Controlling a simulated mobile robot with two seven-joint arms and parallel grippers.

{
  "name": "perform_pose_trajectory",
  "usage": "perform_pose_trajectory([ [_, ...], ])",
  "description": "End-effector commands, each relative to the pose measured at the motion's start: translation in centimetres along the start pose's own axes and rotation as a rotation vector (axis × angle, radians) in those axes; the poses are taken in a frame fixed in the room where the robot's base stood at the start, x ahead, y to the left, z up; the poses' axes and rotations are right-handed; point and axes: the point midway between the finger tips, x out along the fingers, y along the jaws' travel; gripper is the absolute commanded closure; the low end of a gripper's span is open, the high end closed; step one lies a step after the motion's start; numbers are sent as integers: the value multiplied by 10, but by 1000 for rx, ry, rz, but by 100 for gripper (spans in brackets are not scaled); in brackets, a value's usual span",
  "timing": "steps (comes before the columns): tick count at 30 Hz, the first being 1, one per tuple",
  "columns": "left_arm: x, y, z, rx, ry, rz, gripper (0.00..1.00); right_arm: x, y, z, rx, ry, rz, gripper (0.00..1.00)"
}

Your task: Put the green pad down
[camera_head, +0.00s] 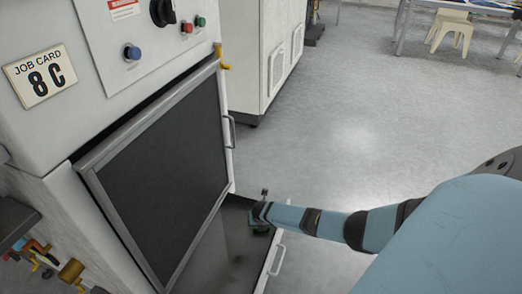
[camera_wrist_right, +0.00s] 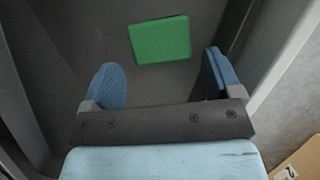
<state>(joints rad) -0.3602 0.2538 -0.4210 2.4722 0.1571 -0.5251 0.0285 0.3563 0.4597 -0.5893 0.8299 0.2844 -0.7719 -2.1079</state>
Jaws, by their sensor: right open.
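The green pad (camera_wrist_right: 160,40) lies flat on a dark surface in the right wrist view, slightly turned. My right gripper (camera_wrist_right: 162,82) is open, with its two blue fingers spread wide. The pad is ahead of the gap between the fingers, and neither finger touches it. In the head view my right arm reaches in from the right, and its gripper (camera_head: 262,215) is low inside the dark tray (camera_head: 222,250) at the foot of the machine. The pad cannot be made out clearly there. My left gripper is not in view.
The white machine (camera_head: 100,30) has a dark framed panel (camera_head: 165,165) directly left of my gripper. The tray's pale front edge with a handle (camera_head: 277,260) stands to the right. Open grey floor (camera_head: 370,120) lies to the right.

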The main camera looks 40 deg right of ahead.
Motion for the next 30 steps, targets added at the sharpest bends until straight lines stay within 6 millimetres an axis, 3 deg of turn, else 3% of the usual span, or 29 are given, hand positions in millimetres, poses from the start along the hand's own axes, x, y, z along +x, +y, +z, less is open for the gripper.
perform_pose_trajectory([
  [1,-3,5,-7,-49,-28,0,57,-19,-1,4,-1,-1,0,16],
  [3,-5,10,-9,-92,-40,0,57,-32,-1,3,-1,0,0,16],
  [9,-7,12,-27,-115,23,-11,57,-58,-1,2,0,0,0,16],
  [30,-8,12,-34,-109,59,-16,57,-64,0,0,1,0,0,16],
])
